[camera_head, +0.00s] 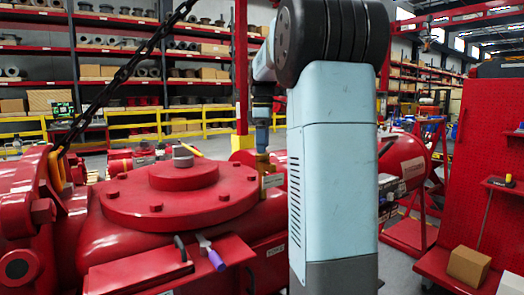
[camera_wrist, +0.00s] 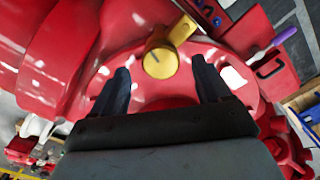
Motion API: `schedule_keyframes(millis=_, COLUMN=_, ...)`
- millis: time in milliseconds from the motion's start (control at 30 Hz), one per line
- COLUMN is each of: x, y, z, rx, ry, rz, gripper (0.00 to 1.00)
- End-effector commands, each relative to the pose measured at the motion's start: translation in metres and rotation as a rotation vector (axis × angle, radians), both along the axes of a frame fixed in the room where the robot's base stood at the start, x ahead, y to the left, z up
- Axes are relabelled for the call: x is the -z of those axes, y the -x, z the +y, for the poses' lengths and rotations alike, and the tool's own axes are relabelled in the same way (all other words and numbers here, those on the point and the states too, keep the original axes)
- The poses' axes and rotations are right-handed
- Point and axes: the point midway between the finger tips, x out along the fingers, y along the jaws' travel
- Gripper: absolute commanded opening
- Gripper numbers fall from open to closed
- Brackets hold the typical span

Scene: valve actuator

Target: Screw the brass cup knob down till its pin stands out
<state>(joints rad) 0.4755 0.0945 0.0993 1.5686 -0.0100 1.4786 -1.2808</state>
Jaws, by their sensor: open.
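The brass cup knob (camera_wrist: 158,64) shows its round yellow end in the wrist view, joined to a brass bracket (camera_wrist: 182,28) above and to its right. My gripper (camera_wrist: 160,67) is open, with one dark finger on each side of the knob and a gap between each finger and the brass. I cannot tell how far the fingertips reach along the knob. In the head view my gripper (camera_head: 262,135) points down over the brass piece (camera_head: 262,162) at the right edge of the red actuator's round cover (camera_head: 170,195). I cannot make out the pin.
A purple-handled tool (camera_head: 212,255) lies on a red ledge in front of the cover. A dark chain (camera_head: 120,80) hangs at the left. A red pegboard cart with a cardboard box (camera_head: 468,266) stands at the right. My arm hides part of the actuator.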

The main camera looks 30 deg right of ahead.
Motion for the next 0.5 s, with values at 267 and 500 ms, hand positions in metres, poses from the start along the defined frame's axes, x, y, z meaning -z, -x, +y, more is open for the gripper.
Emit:
schedule_keyframes(millis=267, x=-0.056, y=-0.001, z=0.000, rx=-0.001, ry=0.001, rz=-0.003, gripper=0.77)
schedule_keyframes(millis=500, x=-0.093, y=-0.001, z=-0.001, rx=0.001, ry=0.001, rz=-0.001, gripper=0.77)
